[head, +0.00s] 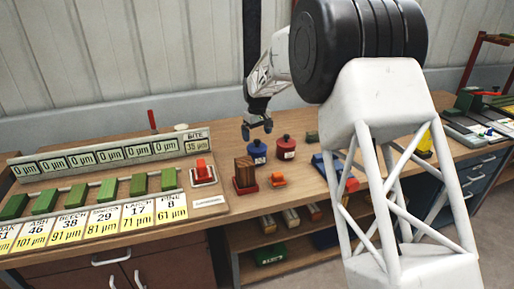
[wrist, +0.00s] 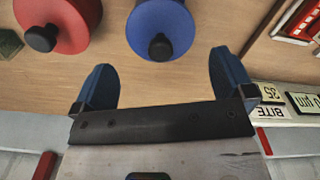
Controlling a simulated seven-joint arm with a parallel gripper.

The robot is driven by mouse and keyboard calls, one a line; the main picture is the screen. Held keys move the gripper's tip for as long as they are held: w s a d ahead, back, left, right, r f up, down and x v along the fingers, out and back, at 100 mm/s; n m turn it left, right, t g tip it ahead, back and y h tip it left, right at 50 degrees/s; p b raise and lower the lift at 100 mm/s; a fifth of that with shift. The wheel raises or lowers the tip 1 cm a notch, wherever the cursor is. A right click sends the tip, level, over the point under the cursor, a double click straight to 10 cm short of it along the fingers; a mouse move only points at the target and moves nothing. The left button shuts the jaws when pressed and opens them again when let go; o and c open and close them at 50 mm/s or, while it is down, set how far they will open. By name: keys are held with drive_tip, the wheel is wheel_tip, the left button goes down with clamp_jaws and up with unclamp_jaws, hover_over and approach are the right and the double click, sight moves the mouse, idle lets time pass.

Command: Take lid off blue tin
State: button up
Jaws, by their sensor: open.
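The blue tin (head: 257,152) stands upright on the wooden bench with its lid on, a dark knob on top. It also shows from above in the wrist view (wrist: 160,20), ahead of my fingers, with its black knob toward me. My gripper (head: 257,128) hangs above the blue tin, slightly behind it in the head view. In the wrist view the two blue fingers (wrist: 164,82) are spread wide with nothing between them. The fingers are apart from the tin and its knob.
A red tin (head: 287,147) with a dark knob stands close to the right of the blue one. A wooden block on a red base (head: 245,175) and a small orange item (head: 277,180) lie in front. A display panel (head: 110,180) with green blocks fills the left bench.

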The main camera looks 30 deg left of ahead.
sight(257, 140)
drive_tip(key=shift+f, duration=2.6)
drive_tip(key=c, duration=0.7)
drive_tip(key=shift+r, duration=5.05)
